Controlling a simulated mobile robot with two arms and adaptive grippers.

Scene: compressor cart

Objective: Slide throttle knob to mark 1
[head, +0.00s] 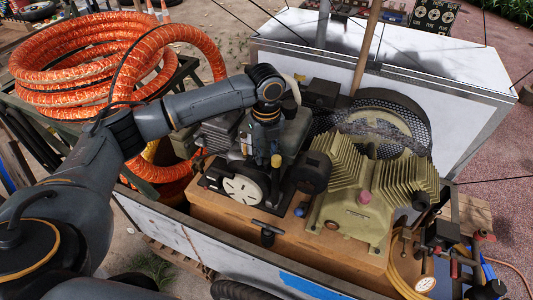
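The compressor cart (185,240) carries an engine with a white round recoil cover (243,188) and a finned olive compressor block (355,215). My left arm reaches in from the left over the engine, its wrist bent down. My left gripper (276,160) points down into the engine's top, just behind the white cover; its fingers are small and dark against the engine, so its opening cannot be told. I cannot make out the throttle knob or its marks for sure; my wrist and gripper cover part of that area. My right gripper is not in view.
A black T-shaped handle (268,228) stands at the wooden deck's front. A wooden pole (366,45) rises behind the engine. Orange hose coils (90,65) lie at left. A gauge (425,284) and valves crowd the right end.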

